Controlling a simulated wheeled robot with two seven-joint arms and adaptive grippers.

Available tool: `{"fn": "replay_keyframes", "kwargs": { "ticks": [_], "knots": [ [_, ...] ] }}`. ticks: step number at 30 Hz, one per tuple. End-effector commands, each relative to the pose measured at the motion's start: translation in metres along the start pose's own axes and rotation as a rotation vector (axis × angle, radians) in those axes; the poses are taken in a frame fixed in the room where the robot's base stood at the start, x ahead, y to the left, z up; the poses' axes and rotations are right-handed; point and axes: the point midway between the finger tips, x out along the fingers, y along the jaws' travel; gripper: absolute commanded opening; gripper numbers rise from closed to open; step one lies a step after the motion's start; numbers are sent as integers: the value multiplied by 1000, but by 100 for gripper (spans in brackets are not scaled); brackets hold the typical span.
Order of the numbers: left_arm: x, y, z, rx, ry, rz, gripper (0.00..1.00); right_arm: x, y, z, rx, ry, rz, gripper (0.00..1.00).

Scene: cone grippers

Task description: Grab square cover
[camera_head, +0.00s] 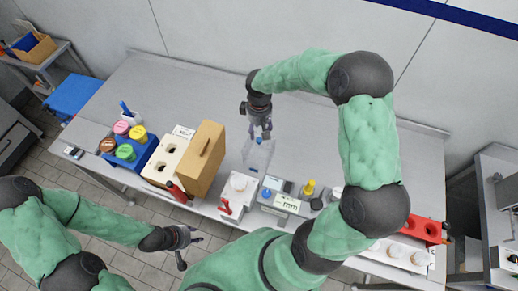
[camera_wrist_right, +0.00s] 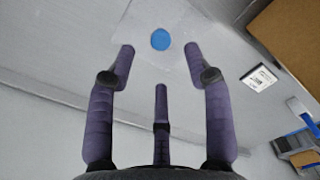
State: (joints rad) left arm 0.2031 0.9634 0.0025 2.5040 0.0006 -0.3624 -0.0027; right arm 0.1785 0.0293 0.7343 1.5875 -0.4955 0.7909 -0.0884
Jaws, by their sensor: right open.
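The square cover (camera_head: 257,156) is clear, with a round blue knob, and sits on the table near the middle of the head view. In the right wrist view the clear cover (camera_wrist_right: 140,18) lies at the top, its blue knob (camera_wrist_right: 160,39) between and beyond the fingertips. My right gripper (camera_head: 261,131) is right over the cover with its fingers open and apart from each other. It holds nothing, and I cannot tell if a finger touches the cover. My left gripper (camera_head: 192,247) is open and empty, low in front of the table's front edge.
Left of the cover stand a tall brown box (camera_head: 203,160), a white box with dark holes (camera_head: 163,158) and a blue rack of coloured jars (camera_head: 139,152). A white block (camera_head: 238,189) and small instruments crowd the front. The table behind is clear.

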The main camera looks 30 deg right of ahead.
Motion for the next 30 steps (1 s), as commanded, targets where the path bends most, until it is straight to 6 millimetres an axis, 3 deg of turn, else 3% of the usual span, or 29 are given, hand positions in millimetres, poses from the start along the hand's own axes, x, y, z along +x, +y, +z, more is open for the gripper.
{"fn": "replay_keyframes", "kwargs": {
  "ticks": [8, 16, 26, 30],
  "knots": [
    [0, 0, 0, 1, 1, 0, 40, 20, 0, 0, 0, 0, -1, 52],
    [-2, 1, 0, 1, 1, 0, 40, 56, -2, 1, 0, -1, -1, 52],
    [-2, 1, 0, 1, 1, 0, 40, 63, -2, 1, 0, 2, 0, 52],
    [-2, 1, 0, 1, 1, 0, 40, 63, -2, 1, 0, 1, 0, 18]
  ]
}}
